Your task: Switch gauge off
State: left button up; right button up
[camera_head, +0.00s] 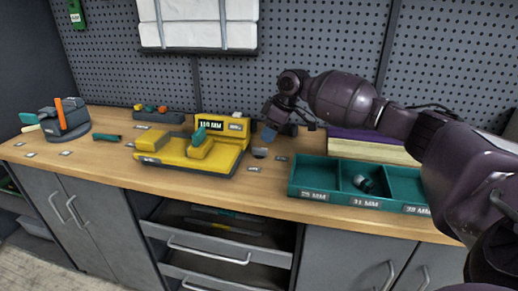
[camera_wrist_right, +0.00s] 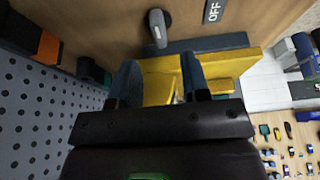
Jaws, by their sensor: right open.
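The yellow gauge (camera_head: 190,152) sits on the wooden bench with a lit display (camera_head: 210,125) on its back block. A small dark switch with a grey lever (camera_head: 260,152) stands on the bench just right of the gauge. The lever (camera_wrist_right: 157,27) also shows in the right wrist view, with a dark "OFF" label (camera_wrist_right: 214,10) to its right. My right gripper (camera_head: 268,136) is above and behind the switch, pointing down, apart from it. In the wrist view its two fingers (camera_wrist_right: 160,80) are spread with nothing between them. My left gripper is out of view.
A green tray (camera_head: 290,178) with labelled compartments stands to the right, holding a small part (camera_head: 364,184). A dark holder (camera_head: 62,120) with an orange item is at the far left. An open drawer (camera_head: 210,243) juts out below. The pegboard (camera_head: 300,50) rises behind.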

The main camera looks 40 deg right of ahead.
aim_at(260, 148)
jog(key=b+x, duration=0.1)
jog(key=x, duration=0.6)
jog(key=shift+r, duration=0.1)
grip_shut()
